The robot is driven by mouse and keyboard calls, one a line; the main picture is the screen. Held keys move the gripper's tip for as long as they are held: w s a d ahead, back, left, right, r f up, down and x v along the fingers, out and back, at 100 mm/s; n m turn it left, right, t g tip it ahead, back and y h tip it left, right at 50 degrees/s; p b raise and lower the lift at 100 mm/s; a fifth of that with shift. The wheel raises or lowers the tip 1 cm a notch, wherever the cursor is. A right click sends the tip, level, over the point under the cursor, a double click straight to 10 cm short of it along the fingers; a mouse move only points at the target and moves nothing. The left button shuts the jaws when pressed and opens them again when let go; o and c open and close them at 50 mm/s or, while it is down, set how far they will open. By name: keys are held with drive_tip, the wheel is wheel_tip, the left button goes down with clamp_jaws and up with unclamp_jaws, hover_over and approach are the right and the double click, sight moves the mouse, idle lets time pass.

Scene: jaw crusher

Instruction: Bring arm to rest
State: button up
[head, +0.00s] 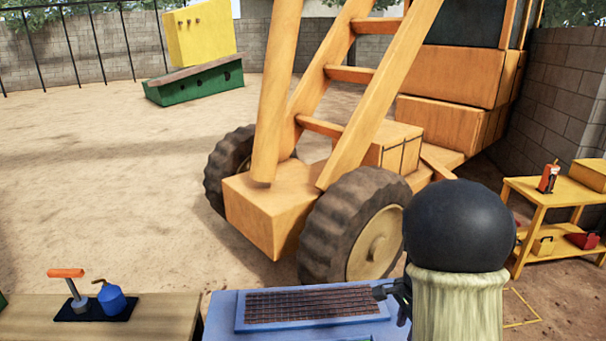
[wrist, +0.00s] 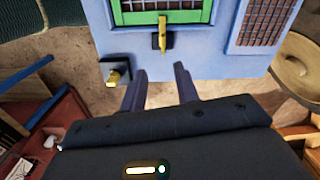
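My gripper (wrist: 160,83) shows in the wrist view with its two dark fingers apart and nothing between them. In the head view my gripper (head: 386,292) is small and dark, partly hidden by my arm, near the right end of the blue machine (head: 222,312). In the wrist view the blue machine (wrist: 215,60) lies beyond the fingertips, with a green frame (wrist: 207,14), a yellow handle (wrist: 163,32) and a dark block with a yellow lever (wrist: 113,77). I cannot tell whether the fingers touch the machine.
A wooden bench (head: 165,322) with a blue oil can (head: 111,299) and an orange-handled tool (head: 68,285) stands at lower left. A large orange loader (head: 270,215) stands behind the machine. A yellow shelf (head: 545,198) is at right. Open sandy ground lies at left.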

drive_tip(key=s+a+r+n+t+p, duration=0.2)
drive_tip(key=s+a+r+n, duration=0.3)
drive_tip(key=s+a+n, duration=0.6)
drive_tip(key=n, duration=0.4)
drive_tip(key=shift+a, duration=0.3)
drive_tip(key=shift+s, duration=0.1)
